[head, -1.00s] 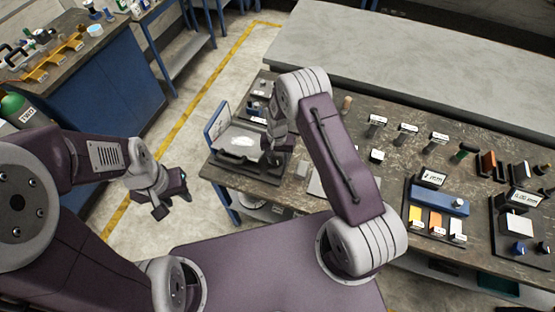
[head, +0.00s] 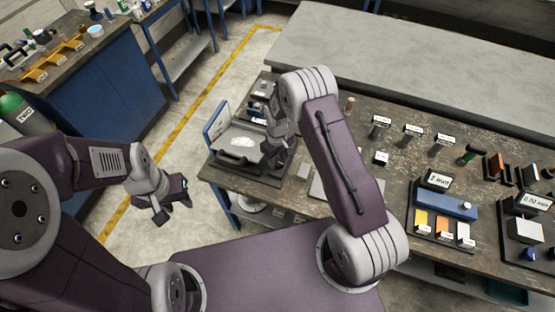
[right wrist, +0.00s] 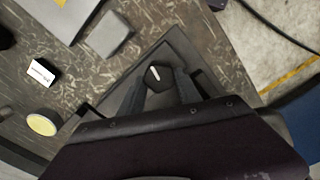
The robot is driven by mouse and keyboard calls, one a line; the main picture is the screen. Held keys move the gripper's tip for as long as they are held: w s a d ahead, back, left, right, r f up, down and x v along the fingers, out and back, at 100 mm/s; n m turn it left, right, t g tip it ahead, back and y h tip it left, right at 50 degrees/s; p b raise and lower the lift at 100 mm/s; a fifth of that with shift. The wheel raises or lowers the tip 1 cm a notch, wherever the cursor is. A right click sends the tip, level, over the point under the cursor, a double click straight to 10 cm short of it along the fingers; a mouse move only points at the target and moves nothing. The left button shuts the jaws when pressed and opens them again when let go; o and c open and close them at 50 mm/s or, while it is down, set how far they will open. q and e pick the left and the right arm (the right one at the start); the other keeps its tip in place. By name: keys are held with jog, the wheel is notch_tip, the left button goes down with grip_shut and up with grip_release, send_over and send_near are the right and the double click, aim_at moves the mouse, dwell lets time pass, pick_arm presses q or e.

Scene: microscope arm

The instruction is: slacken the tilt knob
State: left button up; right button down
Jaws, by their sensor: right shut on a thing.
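The tilt knob (right wrist: 155,76) is a dark faceted knob with a white line on its top, in the right wrist view. My right gripper (right wrist: 158,88) has a finger on each side of it and is shut on it. In the head view my right gripper (head: 277,148) is at the dark device (head: 243,158) on the bench's left end, and the arm hides the knob there. My left gripper (head: 172,206) hangs empty over the floor at the left, its fingers apart.
The bench (head: 400,185) carries several small labelled blocks, a blue unit (head: 445,202) and a digital display (head: 537,203) toward the right. A grey block (right wrist: 112,38) and a yellow-topped disc (right wrist: 42,123) lie near the knob.

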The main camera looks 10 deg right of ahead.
aim_at(277, 161)
jog(key=shift+w+r+n, duration=0.15)
jog(key=shift+w+n, duration=0.1)
jog(key=shift+n, duration=0.15)
jog(key=c, duration=0.8)
grip_release()
jog(key=shift+c, duration=0.2)
jog(key=shift+s, duration=0.15)
notch_tip(277, 161, up, 9)
jog(key=b, duration=0.2)
